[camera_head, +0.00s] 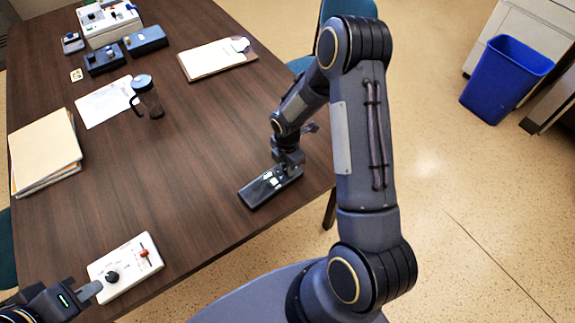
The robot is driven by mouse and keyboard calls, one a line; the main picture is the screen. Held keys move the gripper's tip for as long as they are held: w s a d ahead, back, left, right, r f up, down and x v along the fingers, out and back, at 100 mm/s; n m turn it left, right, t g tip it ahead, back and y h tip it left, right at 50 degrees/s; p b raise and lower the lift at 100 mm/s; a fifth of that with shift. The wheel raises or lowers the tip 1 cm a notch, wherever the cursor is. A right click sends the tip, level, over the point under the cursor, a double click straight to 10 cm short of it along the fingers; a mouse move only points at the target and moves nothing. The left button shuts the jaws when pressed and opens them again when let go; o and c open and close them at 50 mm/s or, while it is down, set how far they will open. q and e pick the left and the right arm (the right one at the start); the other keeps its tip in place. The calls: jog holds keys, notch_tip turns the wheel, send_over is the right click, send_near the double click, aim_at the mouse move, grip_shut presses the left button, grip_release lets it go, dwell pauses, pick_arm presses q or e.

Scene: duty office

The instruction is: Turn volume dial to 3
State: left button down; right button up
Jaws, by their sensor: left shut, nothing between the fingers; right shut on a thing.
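A flat black device (256,194) with small light-coloured patches lies near the table's right front edge. My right gripper (287,171) reaches down onto its right end and is shut on a part there; the fingers hide that part, and I cannot read any dial marking.
On the dark table (200,130) are folders (42,150), paper (100,105), a dark mug-like bottle (148,98), a clipboard (212,60) and several devices at the far left, including a white one (108,24). A blue bin (505,78) stands on the floor. The table's middle is clear.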

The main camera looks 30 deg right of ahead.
jog(key=m+b, duration=0.2)
jog(key=m, duration=0.1)
jog(key=shift+f+b, duration=0.2)
jog(key=shift+b, duration=0.1)
jog(key=m+b, duration=0.2)
jog(key=m, duration=0.1)
jog(key=shift+m, duration=0.3)
jog(key=m+b, duration=0.2)
jog(key=m, duration=0.1)
jog(key=shift+r+m, duration=0.1)
jog(key=shift+m, duration=0.2)
jog(key=m+b, duration=0.2)
jog(key=m, duration=0.2)
jog(key=shift+m, duration=0.3)
jog(key=m+b, duration=0.1)
jog(key=m, duration=0.2)
jog(key=shift+r+m, duration=0.1)
jog(key=shift+m, duration=0.2)
jog(key=m, duration=0.3)
jog(key=shift+m, duration=0.3)
jog(key=m, duration=0.3)
jog(key=shift+m, duration=0.3)
jog(key=shift+m+p, duration=0.3)
jog(key=shift+m, duration=1.6)
